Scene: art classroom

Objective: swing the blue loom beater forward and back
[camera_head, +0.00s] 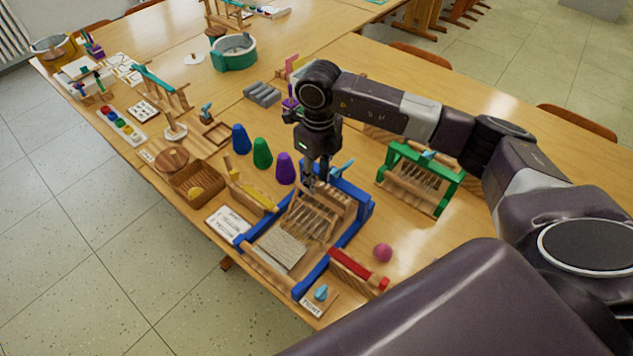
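A loom with a blue frame (358,222) stands near the table's front edge. Its wooden beater (310,213), with a row of slats, stands across the middle of the loom above pale woven cloth (281,246). My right gripper (315,178) points down at the top of the beater, at the loom's back. The gripper's fingers look close together and partly overlap the beater's top. Whether they hold it cannot be made out. My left gripper is not in view.
A green-framed loom (423,178) stands to the right. Blue, green and purple cones (285,168) stand to the left. A pink ball (382,252) and a red-topped wooden piece (357,268) lie to the right of the blue loom.

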